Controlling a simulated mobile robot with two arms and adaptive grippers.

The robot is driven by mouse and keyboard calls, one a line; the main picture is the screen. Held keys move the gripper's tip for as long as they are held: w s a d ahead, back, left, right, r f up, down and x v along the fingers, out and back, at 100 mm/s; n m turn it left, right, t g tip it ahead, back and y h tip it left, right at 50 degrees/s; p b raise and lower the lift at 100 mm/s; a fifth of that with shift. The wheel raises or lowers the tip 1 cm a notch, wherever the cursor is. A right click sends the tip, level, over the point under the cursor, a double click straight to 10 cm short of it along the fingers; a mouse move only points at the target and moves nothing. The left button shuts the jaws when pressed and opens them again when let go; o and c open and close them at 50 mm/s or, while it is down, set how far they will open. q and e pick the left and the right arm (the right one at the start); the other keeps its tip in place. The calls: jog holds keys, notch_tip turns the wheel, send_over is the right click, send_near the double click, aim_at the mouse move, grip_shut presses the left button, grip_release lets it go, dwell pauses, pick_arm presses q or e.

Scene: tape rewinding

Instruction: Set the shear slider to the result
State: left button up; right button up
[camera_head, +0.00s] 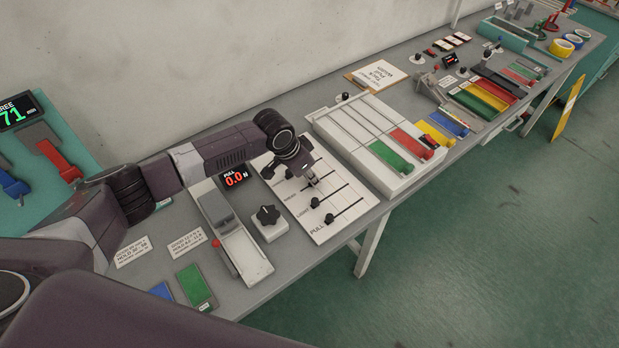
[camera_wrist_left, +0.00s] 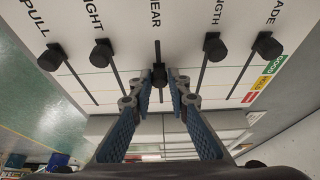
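The white slider panel (camera_head: 352,211) lies on the bench, partly covered by my left gripper in the head view. In the left wrist view, the shear slider's black knob (camera_wrist_left: 158,76) stands on the middle track, farther along it than its neighbours. My left gripper (camera_head: 309,181) is down at the panel. In the left wrist view, its blue-padded fingers (camera_wrist_left: 159,82) are apart, one on each side of the shear knob, with narrow gaps visible. The pull knob (camera_wrist_left: 51,57), light knob (camera_wrist_left: 102,53), length knob (camera_wrist_left: 214,47) and grade knob (camera_wrist_left: 268,46) stand beside it. My right gripper is not in view.
A display (camera_head: 234,178) reads 0.0 N beside a rotary knob (camera_head: 268,222) and a grey test device (camera_head: 238,247). A white unit with coloured strips (camera_head: 372,140) stands right of the panel. Two printed cards (camera_head: 186,241) lie at the left. The bench is crowded.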

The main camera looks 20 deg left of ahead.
pick_arm(q)
jog(key=o, duration=0.3)
jog(key=v, duration=1.2)
dwell(0.3)
